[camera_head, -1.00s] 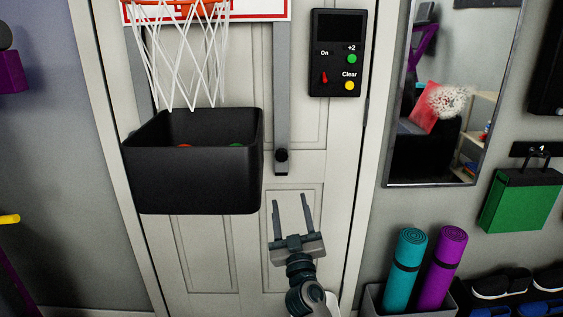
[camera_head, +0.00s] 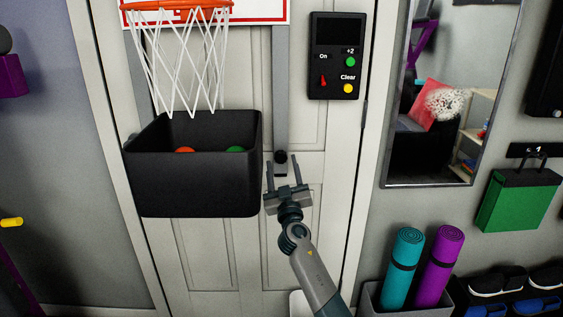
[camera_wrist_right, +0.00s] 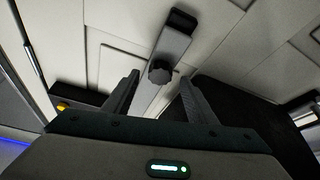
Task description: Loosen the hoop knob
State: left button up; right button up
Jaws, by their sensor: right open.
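The hoop knob (camera_head: 281,157) is a small dark round knob at the lower end of the grey vertical bar (camera_head: 281,95) on the door. My right gripper (camera_head: 282,160) is open, its two fingers pointing up at either side of the knob in the head view. In the right wrist view the knob (camera_wrist_right: 160,72) shows ridged and dark, beyond and between the open fingertips (camera_wrist_right: 158,82). I see no contact with it. The hoop (camera_head: 178,6) with its white net hangs at the upper left. My left gripper is not in view.
A black bin (camera_head: 190,185) holding an orange and a green ball hangs just left of my right gripper. A black control box (camera_head: 336,56) is on the door above right. A mirror (camera_head: 384,150) and rolled mats (camera_head: 402,268) are farther right.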

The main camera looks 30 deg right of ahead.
jog(key=shift+x, duration=0.9)
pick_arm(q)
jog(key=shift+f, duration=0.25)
pick_arm(e)
jog(key=c, duration=1.1)
jog(key=shift+o, duration=0.2)
